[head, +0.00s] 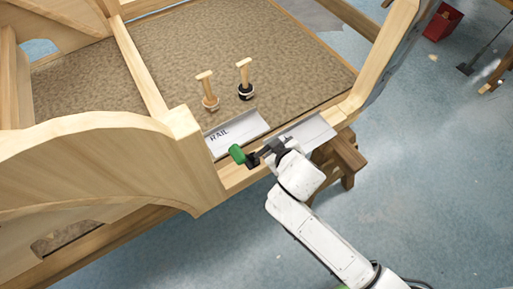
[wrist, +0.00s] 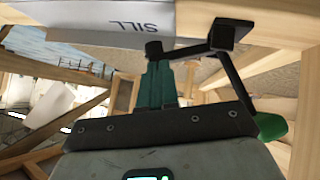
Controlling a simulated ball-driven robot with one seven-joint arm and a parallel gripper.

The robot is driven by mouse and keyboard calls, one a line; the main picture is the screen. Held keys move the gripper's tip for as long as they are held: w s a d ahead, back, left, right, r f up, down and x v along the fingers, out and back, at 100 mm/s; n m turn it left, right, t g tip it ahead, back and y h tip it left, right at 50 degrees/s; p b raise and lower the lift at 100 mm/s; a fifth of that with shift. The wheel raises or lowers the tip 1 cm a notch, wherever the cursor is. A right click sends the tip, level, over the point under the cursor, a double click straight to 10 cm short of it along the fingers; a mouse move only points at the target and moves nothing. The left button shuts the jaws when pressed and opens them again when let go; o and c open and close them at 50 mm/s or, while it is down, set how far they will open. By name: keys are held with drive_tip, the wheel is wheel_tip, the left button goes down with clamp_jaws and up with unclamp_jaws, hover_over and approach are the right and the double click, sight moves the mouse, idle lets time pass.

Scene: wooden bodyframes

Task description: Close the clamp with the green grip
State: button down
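The clamp's green grip (head: 237,153) shows in the head view at the front edge of the wooden frame, left of my gripper (head: 267,154). Its black body (head: 252,161) lies between the grip and my gripper.
A metal plate marked RAIL (head: 238,133) lies left of the SILL plate (head: 308,131). Two wooden-handled tools (head: 208,92) (head: 245,80) stand on the brown panel (head: 150,70). A curved wooden side (head: 90,165) rises at left. Open blue floor (head: 420,170) lies at right.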

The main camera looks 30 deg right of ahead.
drive_tip(key=shift+d+f+y, duration=0.15)
drive_tip(key=shift+d+y, duration=0.1)
drive_tip(key=shift+y, duration=0.05)
drive_tip(key=shift+d+f, duration=0.4)
drive_tip(key=shift+f, duration=0.4)
drive_tip(key=shift+d+f, duration=0.15)
drive_tip(key=shift+f, duration=0.05)
drive_tip(key=shift+r+p, duration=0.1)
drive_tip(key=shift+p, duration=0.2)
wheel_tip(320, 180, up, 4)
drive_tip(key=p, duration=0.3)
drive_tip(key=shift+w+p, duration=0.1)
drive_tip(key=shift+p, duration=0.2)
drive_tip(key=d+v, duration=0.1)
drive_tip(key=v, duration=0.9)
drive_tip(key=shift+d+b, duration=0.2)
drive_tip(key=shift+b, duration=0.2)
